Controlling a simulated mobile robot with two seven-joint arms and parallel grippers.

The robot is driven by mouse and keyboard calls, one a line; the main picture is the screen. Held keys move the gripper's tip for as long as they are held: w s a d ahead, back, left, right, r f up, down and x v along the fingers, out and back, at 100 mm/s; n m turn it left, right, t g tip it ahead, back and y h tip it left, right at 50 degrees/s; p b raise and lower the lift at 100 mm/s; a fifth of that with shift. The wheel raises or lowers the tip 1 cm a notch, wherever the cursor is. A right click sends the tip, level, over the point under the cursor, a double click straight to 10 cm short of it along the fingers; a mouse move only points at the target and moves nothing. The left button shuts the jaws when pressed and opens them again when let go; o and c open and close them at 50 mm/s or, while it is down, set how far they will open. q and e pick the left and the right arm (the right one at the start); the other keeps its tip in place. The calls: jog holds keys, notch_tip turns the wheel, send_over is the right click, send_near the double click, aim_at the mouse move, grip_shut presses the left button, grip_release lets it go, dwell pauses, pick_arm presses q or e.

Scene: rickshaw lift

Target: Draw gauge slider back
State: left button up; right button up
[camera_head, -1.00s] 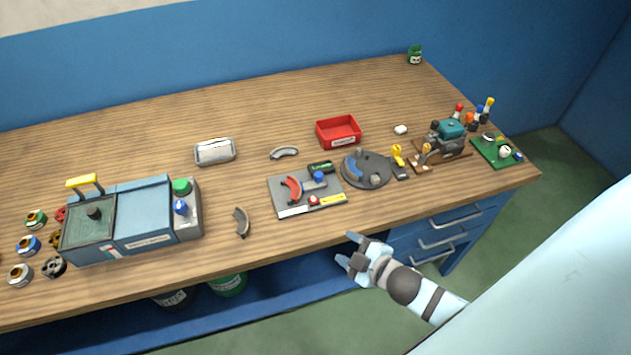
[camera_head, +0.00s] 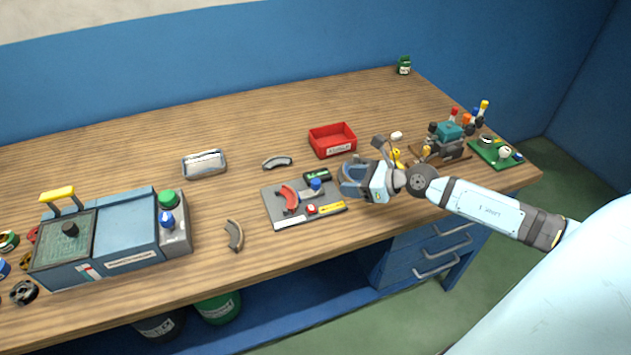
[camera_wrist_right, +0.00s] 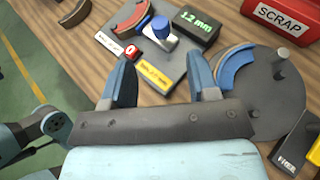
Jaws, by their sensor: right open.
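The gauge is a flat grey plate (camera_head: 271,204) near the front middle of the bench. Its slider carries a blue knob (camera_head: 316,184), which shows in the wrist view (camera_wrist_right: 160,27) on a light grey block. A curved red shoe (camera_head: 287,198) lies on the plate left of the knob. A dark green display (camera_wrist_right: 196,25) behind the knob reads 1.2 mm. My right gripper (camera_head: 350,178) is open and empty, just right of the plate. In the wrist view its fingers (camera_wrist_right: 161,78) point toward the knob, apart from it. My left gripper is out of view.
A round grey disc (camera_wrist_right: 276,85) with a blue shoe lies beside the gauge, partly under my gripper. A red scrap bin (camera_head: 332,140) stands behind. A blue machine (camera_head: 130,235) is at left, a loose curved shoe (camera_head: 234,236) between it and the gauge.

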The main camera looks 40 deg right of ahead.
aim_at(317, 182)
jog(key=x, duration=1)
jog(key=shift+w+a+f, duration=0.2)
jog(key=shift+w, duration=0.1)
grip_shut()
jog(key=d+b, duration=0.2)
jog(key=d, duration=0.1)
jog(key=shift+s+d+f, duration=0.2)
jog(key=shift+s, duration=0.2)
jog(key=shift+d+r, duration=0.1)
jog(key=shift+d, duration=0.2)
jog(key=shift+r, duration=0.15)
